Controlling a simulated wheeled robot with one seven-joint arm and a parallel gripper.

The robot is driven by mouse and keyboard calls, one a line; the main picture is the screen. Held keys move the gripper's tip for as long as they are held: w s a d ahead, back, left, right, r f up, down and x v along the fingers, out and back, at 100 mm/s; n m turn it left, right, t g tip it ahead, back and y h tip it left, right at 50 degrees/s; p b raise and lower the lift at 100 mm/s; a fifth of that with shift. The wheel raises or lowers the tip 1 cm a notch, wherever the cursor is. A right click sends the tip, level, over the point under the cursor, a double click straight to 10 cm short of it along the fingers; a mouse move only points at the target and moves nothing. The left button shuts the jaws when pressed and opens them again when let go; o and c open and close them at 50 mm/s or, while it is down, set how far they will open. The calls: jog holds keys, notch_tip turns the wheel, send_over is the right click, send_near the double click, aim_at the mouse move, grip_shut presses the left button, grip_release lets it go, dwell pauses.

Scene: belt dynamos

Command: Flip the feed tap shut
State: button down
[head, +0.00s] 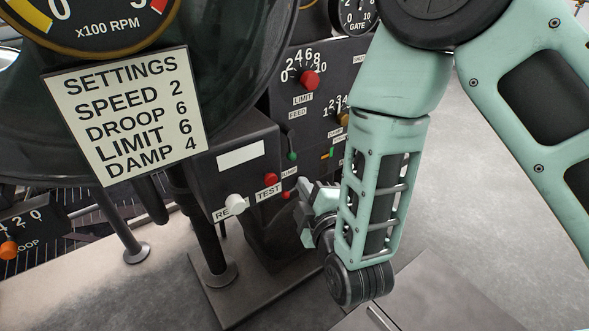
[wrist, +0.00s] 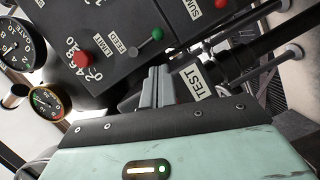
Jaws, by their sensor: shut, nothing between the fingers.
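The feed tap is a small dark lever with a green knob (head: 292,156), hanging roughly downward below the FEED label (head: 297,113) on the dark panel. In the wrist view the green knob (wrist: 157,34) stands just beyond my fingertips, with the lever running to a grey pivot beside the FEED label (wrist: 125,31). My gripper (head: 304,186) is low in front of the panel, below and right of the knob in the head view. In the wrist view my gripper (wrist: 158,70) is shut and empty, and its tips look apart from the lever.
The red LIMIT knob (head: 309,80) is above the tap. A red-knobbed lever (head: 286,195) and the TEST label (head: 268,190) are close to my gripper. A white knob (head: 236,204) is left of them. A settings card (head: 128,116) hangs at left. Open floor lies right.

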jog(key=b, duration=0.1)
send_near(291, 146)
jog(key=w+a+f, duration=0.3)
jog(key=w, duration=0.2)
jog(key=shift+a+r, duration=0.1)
jog(key=shift+a, duration=0.1)
